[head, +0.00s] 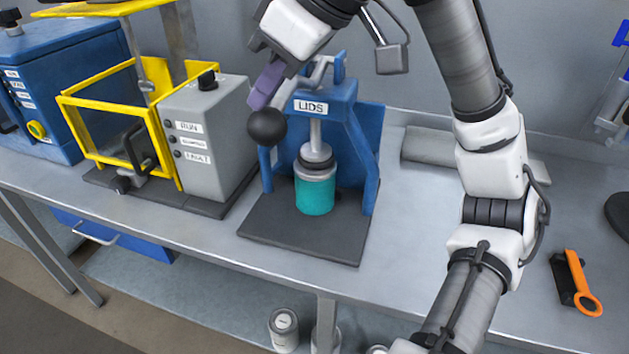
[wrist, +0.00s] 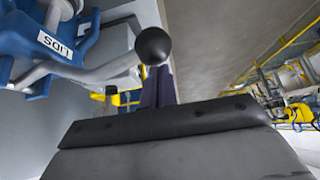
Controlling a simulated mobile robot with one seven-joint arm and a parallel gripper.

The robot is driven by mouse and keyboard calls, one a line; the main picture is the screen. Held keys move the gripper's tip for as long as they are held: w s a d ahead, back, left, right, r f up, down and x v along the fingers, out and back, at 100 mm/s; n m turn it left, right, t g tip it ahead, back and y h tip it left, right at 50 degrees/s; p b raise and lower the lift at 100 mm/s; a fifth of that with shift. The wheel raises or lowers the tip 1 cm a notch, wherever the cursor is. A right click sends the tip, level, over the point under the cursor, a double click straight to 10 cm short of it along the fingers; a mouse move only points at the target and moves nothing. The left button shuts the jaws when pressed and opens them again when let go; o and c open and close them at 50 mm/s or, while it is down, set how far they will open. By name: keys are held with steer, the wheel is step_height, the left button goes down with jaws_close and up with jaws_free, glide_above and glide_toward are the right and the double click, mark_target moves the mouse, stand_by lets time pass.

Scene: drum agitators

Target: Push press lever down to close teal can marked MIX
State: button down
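The teal can (head: 315,194) stands upright on the dark base of the blue press (head: 324,104), which is marked LIDS. The press's dark foot and grey ram sit directly over the can's grey top. No MIX marking is legible. The press lever ends in a black ball knob (head: 267,127), which also shows in the wrist view (wrist: 152,45) with its grey lever arm (wrist: 92,76). My gripper (head: 262,100) has purple fingers, which look shut together and empty, just above the knob. I cannot tell whether they touch it.
A grey control box (head: 208,135) with a yellow-framed guard (head: 110,125) stands left of the press. A blue machine (head: 60,85) is farther left. An orange-handled tool (head: 580,285) lies at the right. Cans stand below the bench. My arm spans the bench's right side.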

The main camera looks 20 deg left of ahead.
steer(key=shift+s+r+p, duration=0.1)
steer(key=shift+r+p, duration=2.15)
steer(key=shift+r, duration=0.3)
step_height(320, 180, up, 15)
steer(key=w+p, duration=0.2)
steer(key=p, duration=0.2)
steer(key=shift+w, duration=0.15)
stand_by(0.5)
